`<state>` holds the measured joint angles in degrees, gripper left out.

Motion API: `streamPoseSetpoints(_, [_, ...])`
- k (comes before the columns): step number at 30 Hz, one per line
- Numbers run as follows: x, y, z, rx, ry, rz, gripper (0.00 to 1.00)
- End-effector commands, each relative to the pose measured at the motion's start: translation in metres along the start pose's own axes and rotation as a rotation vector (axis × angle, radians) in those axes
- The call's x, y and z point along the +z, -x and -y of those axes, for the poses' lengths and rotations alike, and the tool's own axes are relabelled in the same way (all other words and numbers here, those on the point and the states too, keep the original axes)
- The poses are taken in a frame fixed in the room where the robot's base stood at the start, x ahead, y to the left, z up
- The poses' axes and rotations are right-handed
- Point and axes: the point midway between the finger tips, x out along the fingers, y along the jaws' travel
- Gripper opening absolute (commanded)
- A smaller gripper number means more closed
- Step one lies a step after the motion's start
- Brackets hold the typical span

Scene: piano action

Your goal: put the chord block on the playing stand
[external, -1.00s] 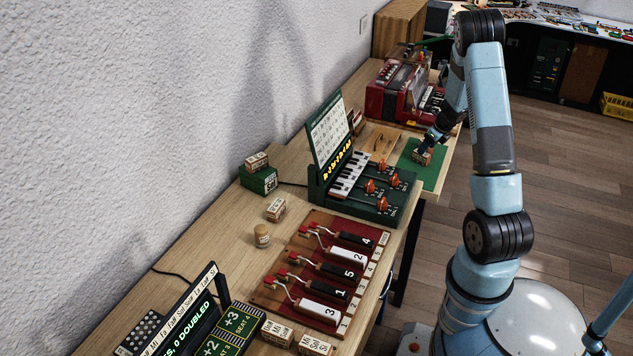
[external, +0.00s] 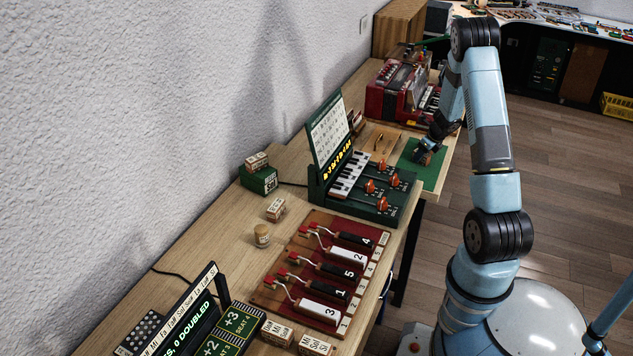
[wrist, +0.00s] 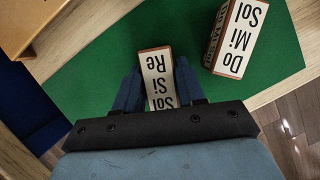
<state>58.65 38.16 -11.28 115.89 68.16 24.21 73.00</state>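A chord block (wrist: 158,75) with a pale top lettered "Sol Si Re" lies on the green mat (wrist: 95,60) in the wrist view. My gripper (wrist: 160,75) has one blue finger on each side of this block, very close to its sides. I cannot tell whether the fingers press on it. In the external view my gripper (external: 425,150) is low over the green mat (external: 432,174) and hides most of the blocks there. A second block (wrist: 236,38) lettered "Do Mi Sol" stands just right of my gripper. I cannot clearly identify the playing stand.
A wooden board (external: 383,140) lies left of the mat, also partly seen as a wooden piece (wrist: 45,22) in the wrist view. A small keyboard console (external: 362,185) stands nearer the camera. A red accordion (external: 400,92) stands behind. The table edge is close right of the mat.

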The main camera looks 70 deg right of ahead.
Motion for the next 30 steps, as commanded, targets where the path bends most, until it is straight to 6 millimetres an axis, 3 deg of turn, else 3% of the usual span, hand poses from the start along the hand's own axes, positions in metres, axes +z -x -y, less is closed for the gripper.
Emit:
streamPoseSetpoints(11, [0.0,0.0,0.0,0.0,0.0,0.0,0.03])
streamPoseSetpoints(20, [0.003,0.006,0.001,-0.002,0.0,0.001,0.03])
streamPoseSetpoints(25, [0.013,0.029,0.0,-0.003,0.003,0.002,0.03])
streamPoseSetpoints(30, [0.005,0.063,-0.011,-0.001,0.001,0.002,0.03])
